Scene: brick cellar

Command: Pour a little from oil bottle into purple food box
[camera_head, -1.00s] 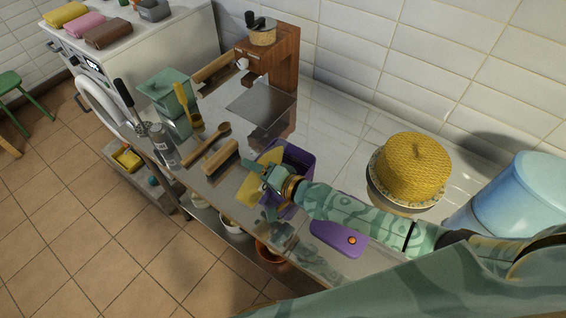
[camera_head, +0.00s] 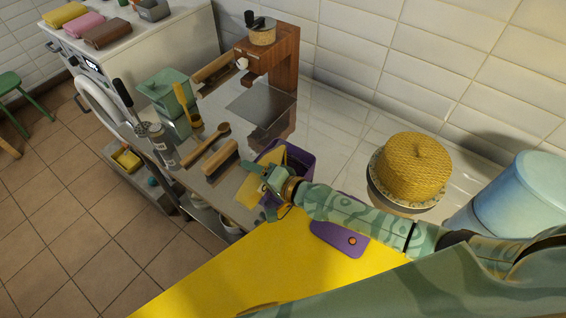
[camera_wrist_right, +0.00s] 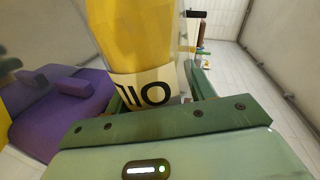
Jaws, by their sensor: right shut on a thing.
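The purple food box (camera_head: 304,158) stands open on the metal counter, partly hidden behind my right gripper. It also shows at the left of the right wrist view (camera_wrist_right: 65,115). My right gripper (camera_head: 263,183) is shut on the yellow oil bottle (camera_head: 249,193) beside the box. In the right wrist view, the bottle (camera_wrist_right: 135,35) sits between the fingers with its label lettering upside down. Its mouth is not visible, and I cannot tell its exact tilt or whether oil flows. My left gripper is not in view.
A purple lid (camera_head: 340,239) lies near my right forearm. A yellow cake (camera_head: 411,168) is at right. A large plain yellow shape (camera_head: 270,270) covers the lower foreground.

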